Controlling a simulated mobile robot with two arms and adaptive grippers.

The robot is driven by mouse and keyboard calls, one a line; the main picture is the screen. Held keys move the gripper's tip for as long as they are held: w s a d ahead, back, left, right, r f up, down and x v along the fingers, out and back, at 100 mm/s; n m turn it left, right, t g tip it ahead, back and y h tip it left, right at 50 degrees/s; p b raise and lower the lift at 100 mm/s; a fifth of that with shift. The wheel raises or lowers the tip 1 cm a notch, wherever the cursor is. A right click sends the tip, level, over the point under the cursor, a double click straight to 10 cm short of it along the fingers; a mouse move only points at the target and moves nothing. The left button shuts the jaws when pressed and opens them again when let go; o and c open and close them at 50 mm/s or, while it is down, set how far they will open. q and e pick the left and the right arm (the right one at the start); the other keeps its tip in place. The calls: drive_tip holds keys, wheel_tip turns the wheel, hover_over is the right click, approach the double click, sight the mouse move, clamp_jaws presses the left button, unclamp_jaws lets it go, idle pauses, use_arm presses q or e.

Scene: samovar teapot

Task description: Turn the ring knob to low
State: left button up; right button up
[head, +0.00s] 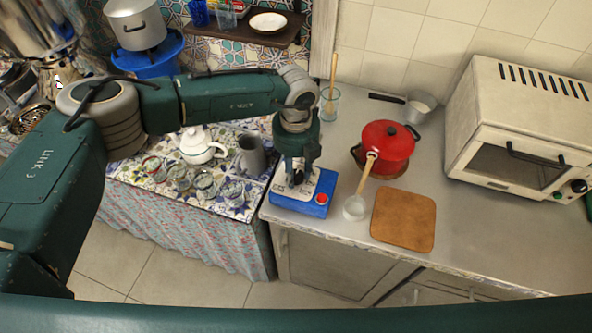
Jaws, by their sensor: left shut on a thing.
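A blue box-shaped unit with a pale top (312,207) stands at the left front edge of the steel counter. A round red part (321,199) shows on its right side. My left gripper (294,182) points down over the unit's top, left of the red part. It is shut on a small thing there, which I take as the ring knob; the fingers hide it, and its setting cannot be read. My right gripper is not in view.
A red pot (387,146), a glass with a wooden-handled spoon (354,208) and a brown board (403,219) are right of the unit. A white teapot (198,146), several glasses and a grey jug (252,157) stand left. A toaster oven (520,130) is far right.

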sight(296, 175)
use_arm(q)
drive_tip(key=shift+f+m+b, duration=0.15)
drive_tip(key=shift+m+b, duration=0.15)
drive_tip(key=shift+b, duration=0.25)
drive_tip(key=m+b, duration=0.5)
drive_tip(key=b, duration=0.3)
drive_tip(key=shift+w+f+m+b, duration=0.1)
drive_tip(key=shift+m+b, duration=0.2)
drive_tip(key=shift+m, duration=0.1)
drive_tip(key=shift+r+m+b, duration=0.25)
drive_tip(key=shift+m+b, duration=0.95)
drive_tip(key=shift+b, duration=0.15)
drive_tip(key=o, duration=1.1)
drive_tip(key=shift+o, duration=0.2)
wheel_tip(296, 175, up, 12)
